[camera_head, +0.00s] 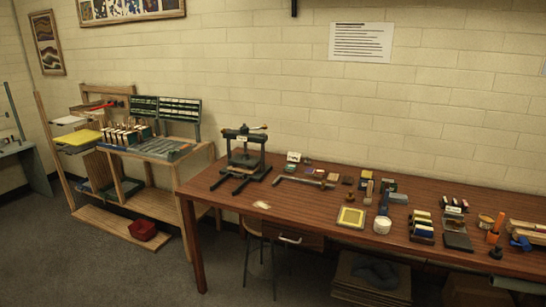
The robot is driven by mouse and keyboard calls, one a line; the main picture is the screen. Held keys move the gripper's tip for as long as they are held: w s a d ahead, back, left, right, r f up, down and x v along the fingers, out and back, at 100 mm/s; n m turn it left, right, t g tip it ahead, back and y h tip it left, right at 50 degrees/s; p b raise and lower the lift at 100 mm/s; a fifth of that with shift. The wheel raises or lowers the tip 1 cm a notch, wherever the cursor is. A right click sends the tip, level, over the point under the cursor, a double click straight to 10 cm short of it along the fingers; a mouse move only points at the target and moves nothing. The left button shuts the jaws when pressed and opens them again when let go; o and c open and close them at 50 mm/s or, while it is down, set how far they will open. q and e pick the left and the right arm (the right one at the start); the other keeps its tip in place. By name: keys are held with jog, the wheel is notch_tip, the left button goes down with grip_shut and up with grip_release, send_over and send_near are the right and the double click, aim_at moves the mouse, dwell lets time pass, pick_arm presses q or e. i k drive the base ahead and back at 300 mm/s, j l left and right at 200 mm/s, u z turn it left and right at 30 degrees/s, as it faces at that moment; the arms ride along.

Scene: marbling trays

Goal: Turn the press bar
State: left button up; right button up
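A dark press (243,157) stands on the left end of the wooden table. A bar (251,128) with pale, wood-coloured ends lies across the top of its screw, roughly level. A small light label is on the press's upper crosspiece. The press has dark feet that spread out on the table top. Neither of my grippers shows in the head view, so nothing is seen touching the press or its bar.
The wooden table (310,209) runs right, crowded with small blocks, a yellow-framed tray (351,217) and a white tub (382,225). A wooden rack (129,170) stands left of it. A stool (259,250) is under the table.

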aim_at(243, 131)
jog(key=i+j+z, duration=0.15)
jog(key=i+j, duration=0.25)
jog(key=i+j+z, duration=0.15)
jog(key=i+j, duration=0.25)
jog(key=j, duration=0.15)
jog(key=i+j, duration=0.1)
jog(key=j, duration=0.55)
jog(key=i+j+u, duration=0.1)
jog(key=j, duration=0.25)
jog(key=u, duration=0.25)
jog(key=i+l+u, duration=0.55)
jog(key=l+u, duration=0.25)
